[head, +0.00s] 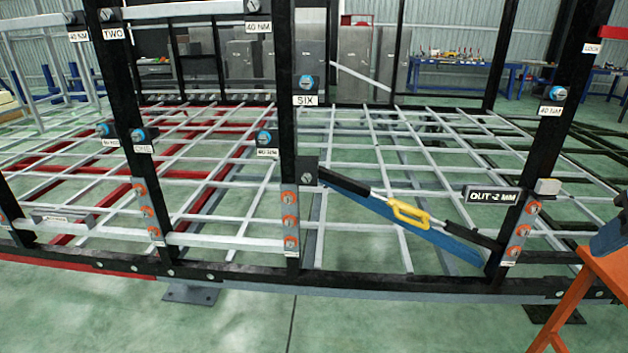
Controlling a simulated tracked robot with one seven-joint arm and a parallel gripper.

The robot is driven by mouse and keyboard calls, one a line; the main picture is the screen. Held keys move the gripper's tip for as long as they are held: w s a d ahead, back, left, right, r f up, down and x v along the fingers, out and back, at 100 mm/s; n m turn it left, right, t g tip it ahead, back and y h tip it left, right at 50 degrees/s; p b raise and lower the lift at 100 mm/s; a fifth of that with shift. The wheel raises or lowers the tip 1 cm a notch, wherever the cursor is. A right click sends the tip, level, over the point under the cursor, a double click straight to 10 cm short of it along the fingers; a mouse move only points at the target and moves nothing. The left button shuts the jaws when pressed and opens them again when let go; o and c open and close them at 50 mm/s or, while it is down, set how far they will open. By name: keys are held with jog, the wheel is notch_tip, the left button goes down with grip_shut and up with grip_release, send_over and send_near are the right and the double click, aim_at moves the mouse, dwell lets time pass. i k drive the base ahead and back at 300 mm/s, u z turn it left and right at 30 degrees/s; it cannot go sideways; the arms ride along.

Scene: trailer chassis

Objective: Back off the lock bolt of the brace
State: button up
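The brace (374,199) runs diagonally in the bay right of the post marked SIX (305,100). A sign on that side reads "OUT -2 MM" (492,195). My gripper is not in view.
Orange-washered bolts (290,221) line the lower posts; blue-headed bolts (306,82) sit higher, some by "40 NM" labels. An orange stand (588,290) with a dark blue object (608,236) stands at the right edge. The green floor (400,325) in front is mostly clear.

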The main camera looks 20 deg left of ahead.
aim_at(306, 178)
jog(key=u, duration=0.15)
jog(key=k, duration=0.8)
jog(key=u, duration=0.6)
jog(key=i, duration=1)
jog(key=z, duration=0.1)
